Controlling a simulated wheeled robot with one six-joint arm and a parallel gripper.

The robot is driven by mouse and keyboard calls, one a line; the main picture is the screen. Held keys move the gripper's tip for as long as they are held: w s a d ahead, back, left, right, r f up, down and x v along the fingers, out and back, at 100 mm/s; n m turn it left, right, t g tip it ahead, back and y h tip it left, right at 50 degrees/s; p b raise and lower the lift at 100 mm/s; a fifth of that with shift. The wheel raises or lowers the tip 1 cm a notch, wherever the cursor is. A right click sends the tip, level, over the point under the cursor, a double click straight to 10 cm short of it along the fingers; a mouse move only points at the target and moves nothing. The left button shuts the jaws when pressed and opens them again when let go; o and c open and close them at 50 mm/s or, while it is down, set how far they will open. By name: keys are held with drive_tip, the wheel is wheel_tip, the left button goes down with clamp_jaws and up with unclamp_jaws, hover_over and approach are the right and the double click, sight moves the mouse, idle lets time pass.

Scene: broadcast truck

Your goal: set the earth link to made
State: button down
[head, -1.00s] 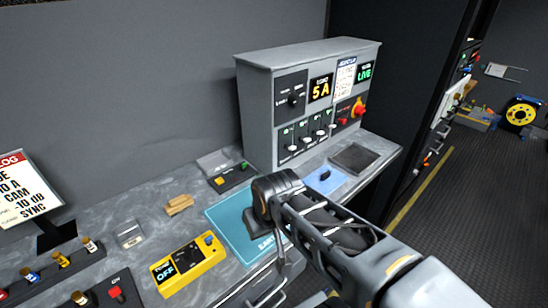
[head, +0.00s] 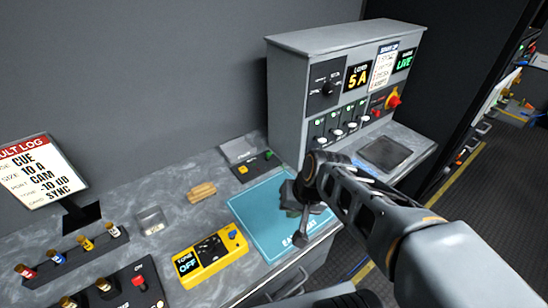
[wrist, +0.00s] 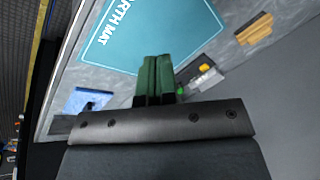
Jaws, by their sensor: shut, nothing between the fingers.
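The teal earth mat (head: 262,212) lies on the grey counter and also shows in the wrist view (wrist: 150,30). A small light-blue plate (wrist: 80,98) with a dark blue lever or knob (wrist: 91,105) shows left of the fingers in the wrist view. It may be the earth link; I see no label on it and cannot read its setting. In the head view my gripper is over the mat, partly hidden by the arm.
The grey console (head: 340,85) with knob, sliders and a red button stands behind my arm. A yellow tester (head: 210,255) reading OFF, a wooden block (head: 201,192) and a small box with yellow and green buttons (head: 254,166) lie on the counter. A dark pad (head: 385,153) is at right.

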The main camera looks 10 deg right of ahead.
sight(269, 156)
drive_tip(key=w+a+f+m+t+y+p, duration=0.25)
drive_tip(key=w+m+y, duration=0.45)
drive_tip(key=w+m, duration=0.5)
drive_tip(key=w+d+f+m+t+h, duration=0.1)
drive_tip(key=w+d+f+m+t, duration=0.1)
drive_tip(key=m, duration=0.3)
drive_tip(key=w+d+f+m+t+h, duration=0.2)
drive_tip(key=w+d+m, duration=0.1)
drive_tip(key=d+m, duration=0.2)
drive_tip(key=w+d+f+m+t+h+p, duration=0.1)
drive_tip(key=w+d+f+m+t, duration=0.1)
drive_tip(key=m, duration=0.4)
drive_tip(key=shift+w+d+f+m+h, duration=0.2)
drive_tip(key=shift+w+d+m+h, duration=0.15)
drive_tip(key=shift+d, duration=0.3)
